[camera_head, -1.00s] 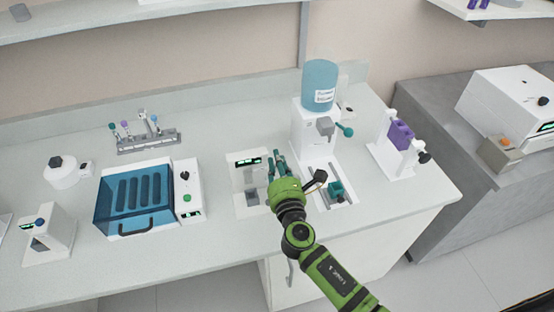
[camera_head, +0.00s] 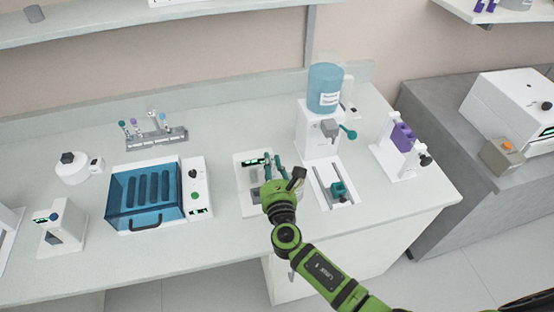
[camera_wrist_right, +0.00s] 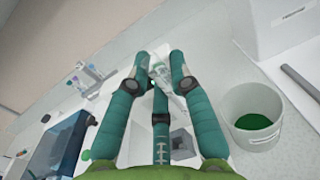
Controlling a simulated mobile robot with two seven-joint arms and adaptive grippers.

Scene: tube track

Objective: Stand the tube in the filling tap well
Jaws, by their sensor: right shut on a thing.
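My right gripper (camera_head: 273,167) has teal fingers on a green wrist, over the small white unit with a display (camera_head: 251,157), left of the filling tap. In the right wrist view its fingertips (camera_wrist_right: 161,66) are closed around a clear, pale tube (camera_wrist_right: 159,72), partly hidden by the fingers. The filling tap (camera_head: 329,129) is a white stand under a blue bottle (camera_head: 325,88), with a teal lever at its right. At its foot is a base with rails and a teal block (camera_head: 338,189); I cannot make out the well. My left gripper is not in view.
A white cup with green inside (camera_wrist_right: 256,118) stands close right of the fingers in the wrist view. A blue-lidded machine (camera_head: 145,195) and a tube rack (camera_head: 157,137) are at left. A stand with a purple part (camera_head: 402,138) is right of the tap.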

